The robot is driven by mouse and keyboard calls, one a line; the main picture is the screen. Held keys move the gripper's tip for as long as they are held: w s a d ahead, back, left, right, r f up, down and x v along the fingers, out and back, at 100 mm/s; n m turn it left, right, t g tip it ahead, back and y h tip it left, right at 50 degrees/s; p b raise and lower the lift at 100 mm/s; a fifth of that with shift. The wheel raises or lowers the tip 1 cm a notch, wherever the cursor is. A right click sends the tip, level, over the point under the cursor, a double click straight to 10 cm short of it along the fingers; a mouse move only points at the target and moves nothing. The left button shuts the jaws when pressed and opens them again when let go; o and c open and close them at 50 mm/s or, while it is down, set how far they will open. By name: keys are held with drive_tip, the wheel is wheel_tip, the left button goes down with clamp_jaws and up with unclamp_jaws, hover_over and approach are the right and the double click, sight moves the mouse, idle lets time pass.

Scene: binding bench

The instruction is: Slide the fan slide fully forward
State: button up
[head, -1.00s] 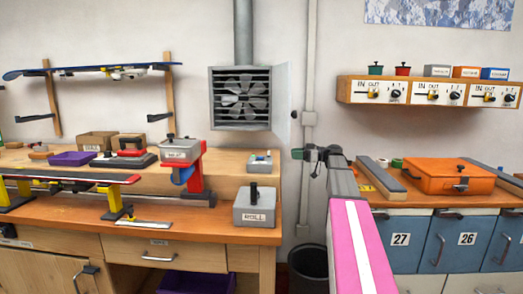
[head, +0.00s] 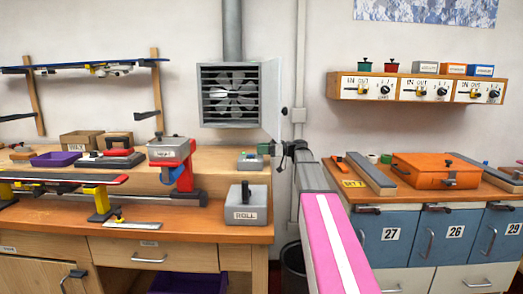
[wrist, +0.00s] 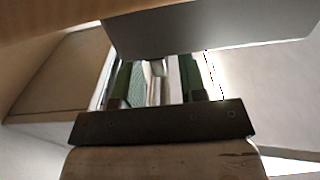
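The fan (head: 231,96) sits in a grey louvred box on the wall, under a duct. No part clearly marked as the fan slide is visible; I cannot tell which piece it is. A small pale box (head: 249,164) with coloured parts on top stands on the raised bench shelf below the fan. My gripper (head: 266,149) is just right of and above this box, below the fan's side panel. In the wrist view my green fingers (wrist: 160,85) stand apart, with pale shapes showing between them. A grey panel (wrist: 210,30) covers the upper part of that view.
The fan box's pale side panel (head: 272,100) stands out at its right. A grey ROLL block (head: 247,213) sits on the lower bench. IN/OUT panels (head: 430,88) hang at right above an orange case (head: 436,170). A bin (head: 293,270) stands on the floor.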

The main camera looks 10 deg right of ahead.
sight(261, 159)
drive_tip(key=shift+a, duration=0.1)
clamp_jaws()
drive_tip(key=s, duration=0.4)
drive_tip(key=s+a, duration=0.1)
drive_tip(key=s, duration=0.1)
drive_tip(key=shift+s+a, duration=0.1)
drive_tip(key=shift+s, duration=0.15)
unclamp_jaws()
